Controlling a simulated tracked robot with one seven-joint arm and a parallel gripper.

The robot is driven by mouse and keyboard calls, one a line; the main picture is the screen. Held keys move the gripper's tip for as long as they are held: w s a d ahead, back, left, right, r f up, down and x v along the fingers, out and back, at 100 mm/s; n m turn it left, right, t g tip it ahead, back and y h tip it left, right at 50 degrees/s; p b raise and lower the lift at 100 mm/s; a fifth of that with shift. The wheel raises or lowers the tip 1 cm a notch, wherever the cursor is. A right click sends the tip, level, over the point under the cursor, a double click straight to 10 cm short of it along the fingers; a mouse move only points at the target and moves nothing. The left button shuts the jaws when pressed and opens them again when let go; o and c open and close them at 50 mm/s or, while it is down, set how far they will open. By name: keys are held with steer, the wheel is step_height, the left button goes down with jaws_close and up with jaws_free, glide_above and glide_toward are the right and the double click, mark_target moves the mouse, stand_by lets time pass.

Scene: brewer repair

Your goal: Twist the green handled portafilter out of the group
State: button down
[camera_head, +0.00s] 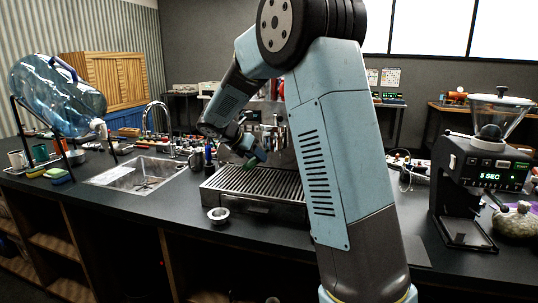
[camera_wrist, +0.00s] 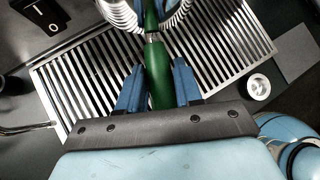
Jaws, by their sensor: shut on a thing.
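The green handled portafilter (camera_wrist: 158,72) shows in the wrist view, its handle running up from my gripper to the round metal group (camera_wrist: 137,14) at the top. My gripper (camera_wrist: 158,88) has its blue fingers on both sides of the green handle and is shut on it. In the head view my gripper (camera_head: 256,158) is at the front of the espresso machine, above the slatted drip tray (camera_head: 235,185). My arm hides much of the machine there. Whether the portafilter is still locked in the group cannot be told.
A small metal cup (camera_head: 218,215) stands on the counter before the drip tray and shows in the wrist view too (camera_wrist: 257,87). A sink (camera_head: 135,173) and a water bottle (camera_head: 60,92) are to the left. A grinder (camera_head: 487,165) stands to the right.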

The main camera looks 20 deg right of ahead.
steer(key=shift+w+a+m+g, duration=0.2)
steer(key=shift+w+m+g, duration=0.2)
steer(key=shift+m, duration=0.1)
steer(key=shift+w+a+m+g+h, duration=0.15)
steer(key=shift+w+a+m+g, duration=0.2)
steer(key=shift+w+m+g, duration=0.45)
steer(key=shift+w+a+m+g+h, duration=0.15)
steer(key=shift+w+a+m+g, duration=0.15)
steer(key=shift+w+m+g, duration=0.45)
steer(key=shift+s+t, duration=0.15)
steer(key=shift+t, duration=0.1)
stand_by(0.9)
steer(key=shift+w+f, duration=0.2)
steer(key=shift+f, duration=1)
stand_by(3.6)
